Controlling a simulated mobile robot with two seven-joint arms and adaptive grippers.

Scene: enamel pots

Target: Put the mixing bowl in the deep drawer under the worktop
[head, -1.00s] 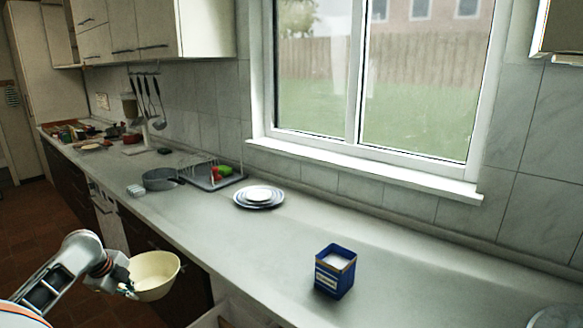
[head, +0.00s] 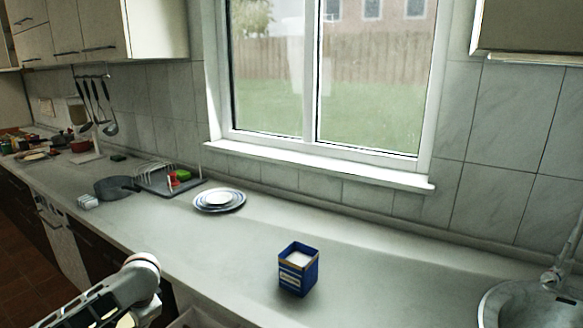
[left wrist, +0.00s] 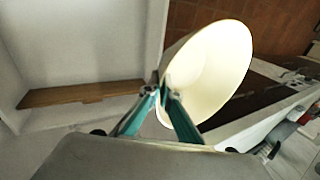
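The cream mixing bowl (left wrist: 212,72) is tilted, with its open side toward the camera in the left wrist view. My left gripper (left wrist: 161,92) is shut on its rim with teal fingers. The open white drawer (left wrist: 70,35) lies left of the bowl in that view. The bowl overlaps the drawer's right wall in the picture; whether any of it is over the drawer I cannot tell. In the head view only a bit of the drawer's edge (head: 192,319) shows at the bottom, and the bowl is out of frame. My right gripper is not in view.
A brown wooden strip (left wrist: 80,94) lies in the drawer. On the worktop (head: 370,285) stand a blue box (head: 298,271), stacked plates (head: 219,200), a grey pan (head: 117,187) and a dish rack (head: 168,181). A sink (head: 530,303) is at the right.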

